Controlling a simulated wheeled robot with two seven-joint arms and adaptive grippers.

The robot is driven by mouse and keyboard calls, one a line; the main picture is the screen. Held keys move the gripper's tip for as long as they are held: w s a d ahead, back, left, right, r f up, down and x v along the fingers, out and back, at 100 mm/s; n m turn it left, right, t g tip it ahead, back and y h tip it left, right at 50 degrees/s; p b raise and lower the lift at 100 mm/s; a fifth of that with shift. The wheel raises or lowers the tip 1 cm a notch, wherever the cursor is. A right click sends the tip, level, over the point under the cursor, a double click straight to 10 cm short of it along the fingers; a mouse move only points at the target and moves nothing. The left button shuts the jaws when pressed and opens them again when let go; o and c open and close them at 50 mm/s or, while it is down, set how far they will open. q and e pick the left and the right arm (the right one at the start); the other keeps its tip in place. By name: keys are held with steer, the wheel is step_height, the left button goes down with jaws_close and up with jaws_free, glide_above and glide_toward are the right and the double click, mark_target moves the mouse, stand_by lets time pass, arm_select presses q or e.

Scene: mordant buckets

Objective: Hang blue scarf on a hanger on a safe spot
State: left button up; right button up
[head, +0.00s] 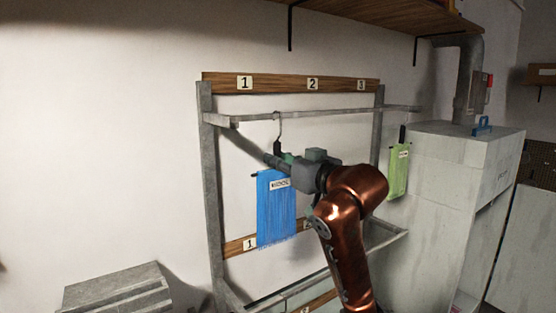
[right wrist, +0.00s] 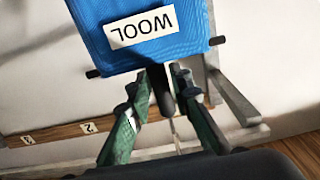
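The blue scarf (head: 276,212) hangs straight down from a dark hanger (head: 279,133), with a white label near its top. In the right wrist view the blue scarf (right wrist: 150,50) shows the label "WOOL". The hanger's thin hook reaches up to the rail (head: 320,113) below the upper 1 and 2 signs; whether it bears on the rail is unclear. My right gripper (head: 272,160) is at the hanger's dark stem. In the right wrist view its green fingers (right wrist: 164,90) close in on both sides of the stem. My left gripper is not in view.
A green scarf (head: 398,170) hangs at the rack's right end, beside a grey cabinet (head: 440,170). A wooden board (head: 290,84) numbered 1, 2, 3 runs above the rail. The rail beside the hook is clear. A wooden shelf (head: 380,12) is overhead. A grey box (head: 118,290) stands lower left.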

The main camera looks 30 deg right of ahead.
steer(key=shift+o, duration=1.4)
steer(key=s+d, duration=0.1)
steer(key=s, duration=1.1)
